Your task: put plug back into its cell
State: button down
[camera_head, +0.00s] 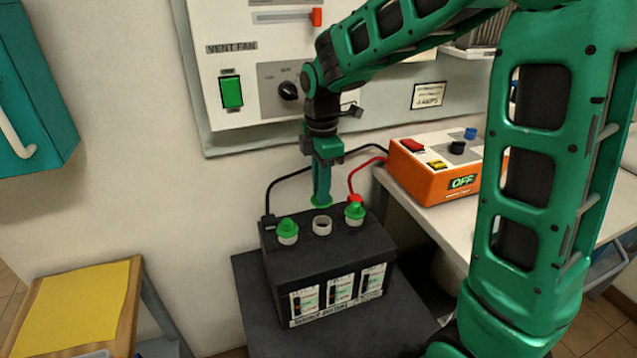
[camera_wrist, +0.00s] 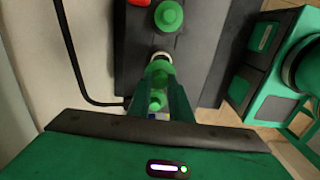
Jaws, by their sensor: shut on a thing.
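My gripper (camera_head: 322,190) points down and is shut on a green plug (camera_head: 321,202). The plug hangs a little above the black battery (camera_head: 325,263), apart from it. Below it, the middle cell (camera_head: 321,225) is an open white ring with no plug. The left cell (camera_head: 287,240) and right cell (camera_head: 354,220) each have a green plug seated. In the wrist view the held plug (camera_wrist: 159,68) is between the fingertips and partly overlaps the white ring of the open cell (camera_wrist: 161,55). The plug's lower end is hidden there.
A black lead and a red lead (camera_head: 357,176) run to the battery's terminals. An orange charger (camera_head: 430,172) reading OFF stands on the table at right. A yellow-topped stool (camera_head: 85,305) is at left. A vent fan panel (camera_head: 250,75) is on the wall behind.

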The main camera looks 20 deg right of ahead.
aim_at(322, 207)
jog(key=shift+f, duration=2.7)
jog(key=shift+s+f, duration=0.1)
jog(key=shift+f, duration=0.05)
dwell(0.5)
jog(key=c, duration=1.5)
grip_release()
jog(key=shift+c, duration=0.2)
jog(key=shift+r, duration=3.5)
